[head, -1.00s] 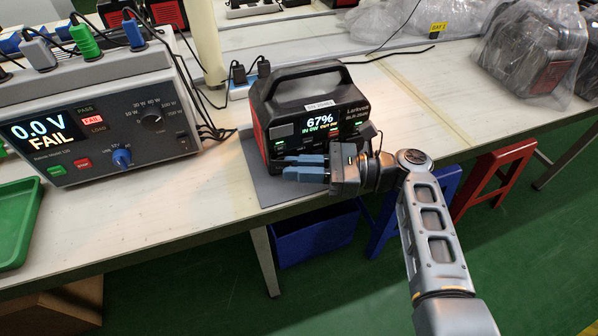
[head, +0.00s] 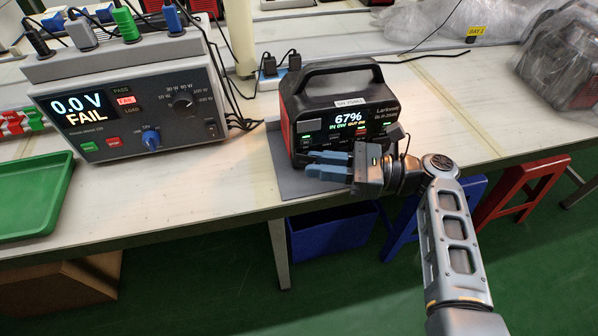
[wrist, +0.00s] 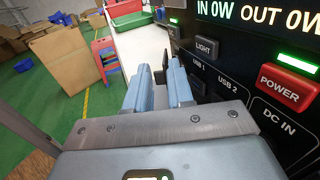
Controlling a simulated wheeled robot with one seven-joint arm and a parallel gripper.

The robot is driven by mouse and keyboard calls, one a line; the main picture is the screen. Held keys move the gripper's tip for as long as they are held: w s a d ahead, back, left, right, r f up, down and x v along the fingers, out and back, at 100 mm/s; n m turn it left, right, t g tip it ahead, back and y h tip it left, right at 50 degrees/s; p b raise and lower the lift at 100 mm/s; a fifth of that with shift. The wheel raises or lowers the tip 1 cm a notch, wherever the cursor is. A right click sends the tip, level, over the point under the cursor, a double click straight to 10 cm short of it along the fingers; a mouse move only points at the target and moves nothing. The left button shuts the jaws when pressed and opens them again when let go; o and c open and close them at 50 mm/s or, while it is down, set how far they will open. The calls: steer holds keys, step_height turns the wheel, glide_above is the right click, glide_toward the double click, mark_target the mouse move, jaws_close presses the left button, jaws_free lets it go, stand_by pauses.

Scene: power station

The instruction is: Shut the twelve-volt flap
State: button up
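The black power station (head: 385,104), with red sides and a lit screen reading 67%, stands on a grey mat on the bench. My gripper (head: 308,163) is low in front of its panel, its blue fingers pointing left. In the wrist view my gripper (wrist: 160,82) has its two fingers a little apart, beside the USB buttons. A thin dark piece (wrist: 166,54) stands out from the panel just beyond the fingertips. It may be the twelve-volt flap, but I cannot tell for sure. I cannot tell whether the fingers touch it. My arm hides part of the lower front.
A grey tester (head: 130,115) reading 0.0 V FAIL stands to the left, with cables behind. A green tray (head: 38,195) lies at the left bench end. Bagged items (head: 560,65) lie at the right. The bench between tester and station is mostly clear.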

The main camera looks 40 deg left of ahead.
steer(key=shift+w+r, duration=0.15)
steer(key=shift+w, duration=0.1)
